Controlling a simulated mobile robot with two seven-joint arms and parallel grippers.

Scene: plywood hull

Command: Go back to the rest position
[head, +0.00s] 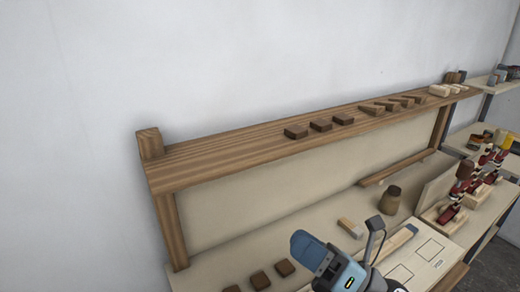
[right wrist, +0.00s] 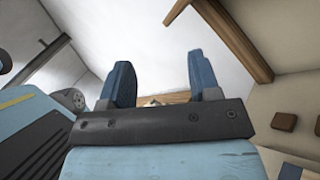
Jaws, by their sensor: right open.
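My right gripper (head: 337,232) is at the bottom of the head view, in front of the workbench and below the raised wooden shelf. Its two blue fingers stand apart with nothing held between them. The right wrist view shows the same open gripper (right wrist: 162,76), with a pale wall and wooden beams beyond it. My left gripper is in neither view.
The wooden shelf (head: 240,138) carries several dark blocks, wedges and pale blocks. On the bench below are a brown jar (head: 390,200), a small two-tone block (head: 350,228) and dark blocks (head: 285,268). Red clamps (head: 452,212) stand at the right. The left wall is bare.

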